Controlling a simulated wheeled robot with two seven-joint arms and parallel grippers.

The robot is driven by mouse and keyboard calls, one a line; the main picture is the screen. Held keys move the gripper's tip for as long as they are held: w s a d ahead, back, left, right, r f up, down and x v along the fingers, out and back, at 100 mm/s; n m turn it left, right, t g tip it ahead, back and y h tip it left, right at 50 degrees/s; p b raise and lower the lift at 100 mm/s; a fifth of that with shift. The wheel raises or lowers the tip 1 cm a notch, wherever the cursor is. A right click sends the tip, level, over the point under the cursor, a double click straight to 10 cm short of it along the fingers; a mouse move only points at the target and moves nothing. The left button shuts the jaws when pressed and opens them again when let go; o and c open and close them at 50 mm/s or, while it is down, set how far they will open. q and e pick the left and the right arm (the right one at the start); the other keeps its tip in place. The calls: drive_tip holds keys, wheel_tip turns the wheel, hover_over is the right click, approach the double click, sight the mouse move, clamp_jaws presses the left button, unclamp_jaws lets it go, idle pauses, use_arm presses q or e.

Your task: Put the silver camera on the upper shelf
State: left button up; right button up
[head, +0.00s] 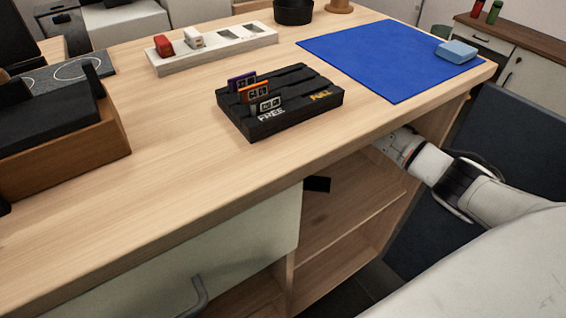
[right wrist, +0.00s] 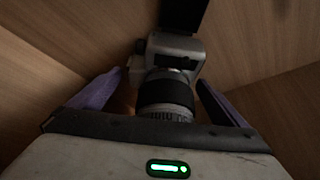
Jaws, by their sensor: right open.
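The silver camera (right wrist: 174,48) is in the right wrist view, with its black lens pointing toward my palm and a dark flat panel above its body. My right gripper (right wrist: 161,78) is open, with one purple finger on each side of the camera. I cannot tell whether either finger touches it. In the head view my right arm reaches under the tabletop into the open shelf unit (head: 345,215), and the tabletop hides the fingers. A small black piece (head: 317,184) shows inside the unit; I cannot tell whether it belongs to the camera. My left gripper is not in view.
The wooden tabletop (head: 190,190) overhangs the shelf. On it are a black card rack (head: 290,110), a white tray (head: 230,48), a blue mat (head: 385,60) with a light blue block (head: 456,51), and a wooden box (head: 75,155). A pale door panel (head: 230,250) stands left of the opening.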

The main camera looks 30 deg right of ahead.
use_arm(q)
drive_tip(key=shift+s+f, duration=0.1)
use_arm(e)
drive_tip(key=shift+r, duration=0.5)
drive_tip(key=p+v, duration=0.1)
drive_tip(key=v, duration=0.2)
drive_tip(key=shift+r, duration=0.35)
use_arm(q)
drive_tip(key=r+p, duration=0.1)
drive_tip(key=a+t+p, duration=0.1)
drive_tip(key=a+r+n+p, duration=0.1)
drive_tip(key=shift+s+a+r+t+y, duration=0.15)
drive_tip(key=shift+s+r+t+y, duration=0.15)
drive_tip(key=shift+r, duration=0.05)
use_arm(e)
drive_tip(key=s+d, duration=0.2)
drive_tip(key=d, duration=0.1)
drive_tip(key=s+d, duration=0.5)
drive_tip(key=d, duration=0.1)
drive_tip(key=shift+s+f, duration=0.3)
drive_tip(key=shift+s, duration=0.05)
